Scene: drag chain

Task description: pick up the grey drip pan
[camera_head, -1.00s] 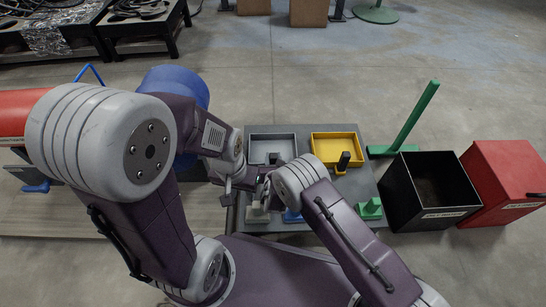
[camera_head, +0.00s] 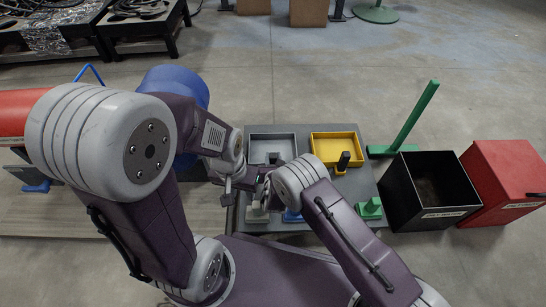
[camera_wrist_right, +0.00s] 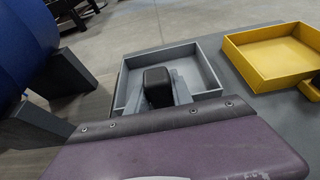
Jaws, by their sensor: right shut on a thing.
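The grey drip pan (camera_head: 286,137) is a shallow rectangular tray at the back left of the grey table. A black-topped grip (camera_wrist_right: 158,86) stands at its near side in the right wrist view. My right gripper (camera_head: 264,177) is at the pan's near side and is shut on the pan's grip; its fingertips are largely hidden by my wrist. My left gripper (camera_head: 228,190) is at the table's left edge, left of and lower than the right one. I cannot tell whether its fingers are open. The pan looks level; any gap beneath it is not visible.
A yellow pan (camera_head: 337,136) with a black grip is to the right. A green block (camera_head: 370,208) and a blue piece (camera_head: 292,216) are near the front. A black bin (camera_head: 431,193), a red box (camera_head: 503,184) and a green post (camera_head: 412,120) stand right of the table.

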